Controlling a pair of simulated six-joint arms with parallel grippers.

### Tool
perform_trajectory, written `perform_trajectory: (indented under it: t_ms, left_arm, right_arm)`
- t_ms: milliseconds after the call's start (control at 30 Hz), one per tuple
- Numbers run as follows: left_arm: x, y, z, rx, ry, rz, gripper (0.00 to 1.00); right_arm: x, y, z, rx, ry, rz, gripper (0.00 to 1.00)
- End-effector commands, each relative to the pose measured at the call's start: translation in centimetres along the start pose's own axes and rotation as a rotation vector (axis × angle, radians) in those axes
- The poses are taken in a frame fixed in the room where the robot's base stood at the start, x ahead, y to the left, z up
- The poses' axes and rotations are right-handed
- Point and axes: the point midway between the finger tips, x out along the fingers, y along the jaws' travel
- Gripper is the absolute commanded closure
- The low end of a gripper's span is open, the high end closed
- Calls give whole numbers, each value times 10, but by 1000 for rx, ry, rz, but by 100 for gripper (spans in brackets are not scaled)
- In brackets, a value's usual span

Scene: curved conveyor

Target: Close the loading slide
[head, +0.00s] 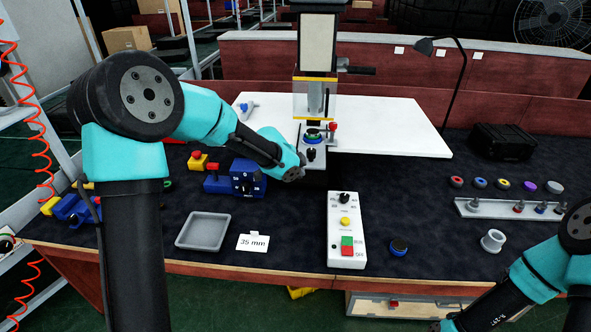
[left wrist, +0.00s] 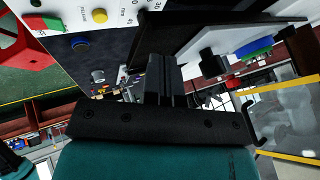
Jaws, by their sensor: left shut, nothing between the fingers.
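The press (head: 318,50) stands at the back centre, with a yellow-edged clear guard (head: 314,100) around its ram. Below it, the light grey loading slide (head: 312,170) sticks out toward me, with a dark knob (head: 311,153) on top. A round green-and-blue part (head: 312,137) sits behind the knob, under the ram. My left arm's wrist reaches in just left of the slide; its fingers are hidden in the head view. In the left wrist view my left gripper (left wrist: 160,80) is shut and empty, close to a dark plate; contact cannot be told. My right gripper is out of view.
A white control box (head: 346,230) stands in front of the press. A grey tray (head: 204,231), a "35 mm" card (head: 253,242) and a blue device (head: 247,178) lie left. A dark puck (head: 398,247) and a rack (head: 515,209) lie right. The dark mat between is clear.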

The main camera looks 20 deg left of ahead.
Motion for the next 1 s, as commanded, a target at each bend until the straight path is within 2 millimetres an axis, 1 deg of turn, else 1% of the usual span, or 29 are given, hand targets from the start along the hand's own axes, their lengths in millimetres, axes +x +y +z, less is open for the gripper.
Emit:
perform_trajectory:
  t_ms: [367, 1000]
  left_arm:
    - [13, 2, 0, 1, 3, 5, 100]
    - [20, -15, 0, -2, 0, 0, 100]
  right_arm:
    - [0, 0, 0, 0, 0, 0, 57]
    - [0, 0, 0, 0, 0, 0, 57]
